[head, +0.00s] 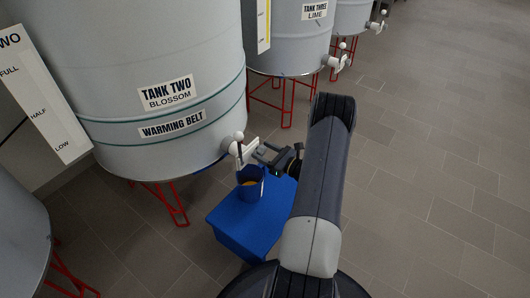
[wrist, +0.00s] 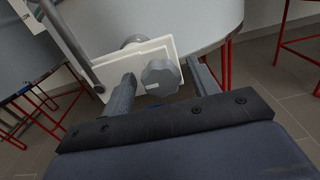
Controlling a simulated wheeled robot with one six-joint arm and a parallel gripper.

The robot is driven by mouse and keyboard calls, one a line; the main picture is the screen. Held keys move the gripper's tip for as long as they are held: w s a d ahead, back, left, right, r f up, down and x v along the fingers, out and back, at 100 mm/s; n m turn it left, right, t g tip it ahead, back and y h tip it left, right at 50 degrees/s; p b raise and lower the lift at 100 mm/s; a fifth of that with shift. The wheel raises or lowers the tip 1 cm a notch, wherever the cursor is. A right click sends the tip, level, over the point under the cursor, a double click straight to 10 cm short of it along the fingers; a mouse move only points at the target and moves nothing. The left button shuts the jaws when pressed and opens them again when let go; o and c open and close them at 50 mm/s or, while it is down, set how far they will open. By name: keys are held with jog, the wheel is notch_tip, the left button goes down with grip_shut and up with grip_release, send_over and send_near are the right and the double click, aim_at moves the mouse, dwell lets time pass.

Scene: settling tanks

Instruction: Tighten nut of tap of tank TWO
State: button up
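Tank TWO (head: 200,50), labelled BLOSSOM, is a large pale grey cylinder with a white tap (head: 239,151) low on its right side. The tap's lever stands up with a white ball on top. In the wrist view the tap's white plate (wrist: 131,63) carries a grey, knobbed nut (wrist: 160,77). My gripper (head: 259,150) is at the tap. In the wrist view my gripper (wrist: 160,72) is open, one finger left and one right of the nut. A narrow gap shows on each side; I cannot tell how deep the nut lies between the fingers.
A blue cup (head: 250,187) with orange-yellow contents stands under the tap on a blue box (head: 227,222). A level gauge (head: 42,100) is at left. Tank THREE (head: 290,40) stands behind on red legs (head: 284,100). The tiled floor at right is clear.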

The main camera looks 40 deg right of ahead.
jog(key=c, duration=0.9)
jog(key=shift+m, duration=0.3)
jog(key=m, duration=0.3)
jog(key=shift+m+p, duration=0.3)
jog(key=m, duration=0.4)
jog(key=shift+d+p, duration=0.15)
jog(key=shift+p, duration=0.2)
jog(key=m, duration=0.5)
jog(key=shift+f+p, duration=0.1)
jog(key=shift+p, duration=0.25)
jog(key=shift+f+m+p, duration=0.15)
jog(key=shift+m+p, duration=0.2)
jog(key=shift+m, duration=1.95)
